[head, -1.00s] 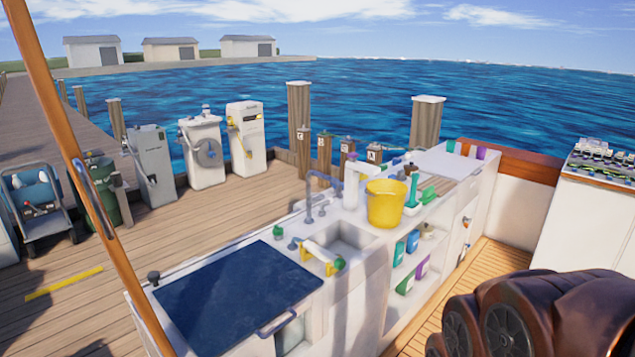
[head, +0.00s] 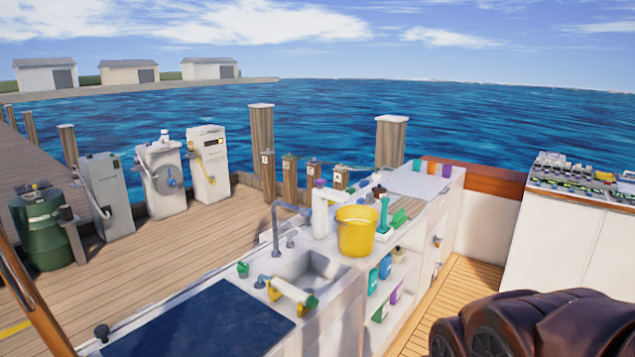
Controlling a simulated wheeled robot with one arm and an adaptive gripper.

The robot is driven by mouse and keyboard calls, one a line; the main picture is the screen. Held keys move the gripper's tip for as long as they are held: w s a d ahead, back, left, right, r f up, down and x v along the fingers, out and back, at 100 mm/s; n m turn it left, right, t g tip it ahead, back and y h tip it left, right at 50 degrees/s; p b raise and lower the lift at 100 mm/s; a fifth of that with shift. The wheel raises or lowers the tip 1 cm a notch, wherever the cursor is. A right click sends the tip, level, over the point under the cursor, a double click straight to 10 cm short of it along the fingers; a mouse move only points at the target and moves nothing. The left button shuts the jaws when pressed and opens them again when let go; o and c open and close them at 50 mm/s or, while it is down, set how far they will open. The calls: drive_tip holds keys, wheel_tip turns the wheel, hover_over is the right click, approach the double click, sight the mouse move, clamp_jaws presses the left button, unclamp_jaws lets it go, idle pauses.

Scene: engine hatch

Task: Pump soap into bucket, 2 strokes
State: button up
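The yellow bucket (head: 357,234) stands upright on the white counter, just right of the sink. A white pump dispenser (head: 320,212) with a purple top stands directly behind and left of it; it looks like the soap pump. Its spout points right, toward the bucket's rim. The bucket hides part of the dispenser's right side, and the inside of the bucket is hardly visible. My gripper is not in view.
A sink (head: 305,272) with a grey faucet (head: 277,228) is left of the bucket. A white-and-yellow tool with a green end (head: 295,292) lies across its front. A green brush (head: 383,212) stands right of the bucket. A dark blue panel (head: 200,322) covers the counter's near end.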

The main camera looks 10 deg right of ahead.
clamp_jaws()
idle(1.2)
